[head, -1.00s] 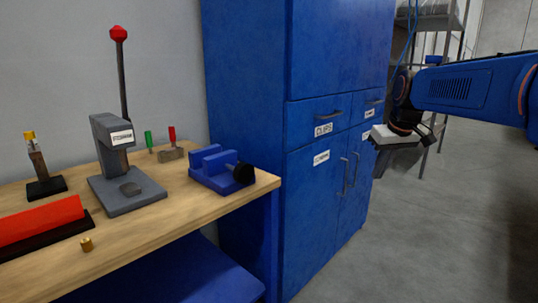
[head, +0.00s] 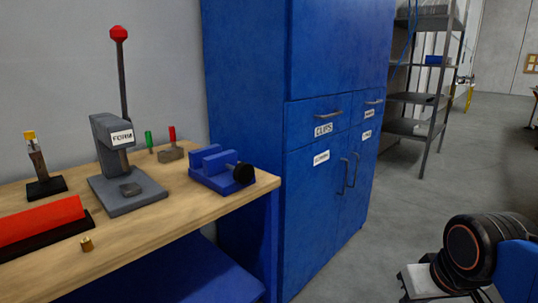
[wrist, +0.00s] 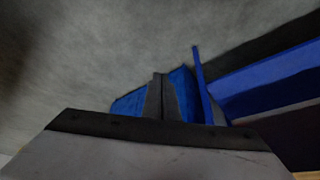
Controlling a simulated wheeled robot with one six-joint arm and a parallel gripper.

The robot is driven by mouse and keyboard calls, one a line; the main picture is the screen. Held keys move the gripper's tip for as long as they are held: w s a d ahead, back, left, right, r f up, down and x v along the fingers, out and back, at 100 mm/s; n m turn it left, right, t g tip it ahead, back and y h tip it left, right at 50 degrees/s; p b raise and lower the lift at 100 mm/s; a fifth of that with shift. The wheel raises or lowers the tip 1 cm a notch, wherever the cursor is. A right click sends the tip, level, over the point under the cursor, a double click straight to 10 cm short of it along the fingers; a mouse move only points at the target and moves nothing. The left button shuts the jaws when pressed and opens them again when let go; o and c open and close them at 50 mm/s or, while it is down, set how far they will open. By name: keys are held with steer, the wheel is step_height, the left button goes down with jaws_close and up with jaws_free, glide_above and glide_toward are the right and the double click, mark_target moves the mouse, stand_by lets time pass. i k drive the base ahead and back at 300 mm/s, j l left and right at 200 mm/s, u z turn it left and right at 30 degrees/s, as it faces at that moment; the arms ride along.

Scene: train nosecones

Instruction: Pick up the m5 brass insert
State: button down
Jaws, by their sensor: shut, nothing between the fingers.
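The brass insert (head: 87,243) is a small gold-coloured cylinder standing on the wooden workbench (head: 130,240), near its front edge. I cannot read its size. My gripper shows in the wrist view (wrist: 162,95) with its fingers together and nothing between them. In the head view only its pale body (head: 425,283) shows at the lower right, with its fingertips out of view. It is well to the right of the insert and apart from the bench. The insert is not recognisable in the wrist view.
A red block (head: 40,222) on a dark base lies just behind and left of the insert. A grey lever press (head: 115,150) and a blue vise (head: 222,170) stand farther back. A blue cabinet (head: 255,120) rises beyond the bench. Open floor (head: 400,210) lies right of the cabinet.

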mark_target(86, 244)
steer(key=u, duration=1.55)
steer(key=k+j, duration=0.05)
